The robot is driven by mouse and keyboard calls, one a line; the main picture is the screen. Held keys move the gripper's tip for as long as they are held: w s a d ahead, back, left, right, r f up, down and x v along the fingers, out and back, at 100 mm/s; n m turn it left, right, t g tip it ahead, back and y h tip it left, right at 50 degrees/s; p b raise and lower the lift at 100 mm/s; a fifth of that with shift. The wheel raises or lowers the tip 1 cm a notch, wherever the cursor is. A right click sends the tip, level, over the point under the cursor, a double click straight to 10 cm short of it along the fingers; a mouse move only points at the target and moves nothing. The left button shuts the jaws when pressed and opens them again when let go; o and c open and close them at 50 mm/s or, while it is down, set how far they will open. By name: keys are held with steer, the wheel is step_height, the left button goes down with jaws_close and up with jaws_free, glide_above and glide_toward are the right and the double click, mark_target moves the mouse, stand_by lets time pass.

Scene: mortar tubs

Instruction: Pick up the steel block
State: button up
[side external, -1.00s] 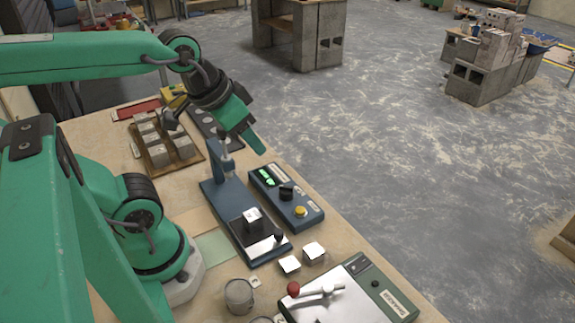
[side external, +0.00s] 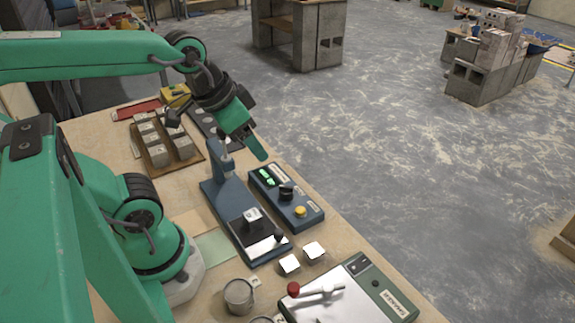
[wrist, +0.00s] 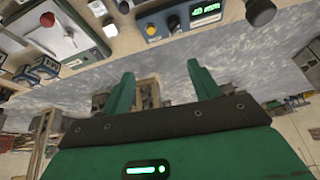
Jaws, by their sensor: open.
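Two small shiny steel-looking blocks lie side by side on the bench in the side view, one on the left (side external: 289,264) and one on the right (side external: 314,250). A small block with a bright top (side external: 252,215) sits on the blue stand (side external: 217,196). I cannot tell which of these is the steel block. My gripper (side external: 258,147) is above the bench's far right edge, beyond the blue control box and well away from the shiny blocks. In the wrist view my gripper (wrist: 160,70) has its two green fingers apart, with nothing between them.
A blue control box (side external: 286,197) with a lit display stands beside the stand. A green-edged machine with a red-knobbed lever (side external: 320,292) and a metal cup (side external: 239,295) are nearer the camera. A wooden tray (side external: 187,165) holds several grey cubes.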

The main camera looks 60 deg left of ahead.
steer(key=f+m, duration=0.1)
steer(key=m, duration=0.1)
steer(key=m+g, duration=0.6)
steer(key=m, duration=0.7)
glide_toward(254, 215)
steer(key=m, duration=0.1)
steer(key=f+m, duration=0.1)
steer(key=m, duration=0.1)
steer(key=shift+w+f+g, duration=0.2)
steer(key=shift+f+g, duration=0.15)
steer(key=shift+g, duration=0.05)
steer(key=shift+f, duration=0.1)
steer(key=shift+s+f, duration=0.2)
steer(key=shift+f, duration=1.05)
steer(key=shift+f, duration=0.1)
steer(key=shift+s+f, duration=0.15)
steer(key=shift+f, duration=1.05)
steer(key=shift+s+f, duration=0.2)
steer(key=shift+f, duration=1.05)
jaws_close()
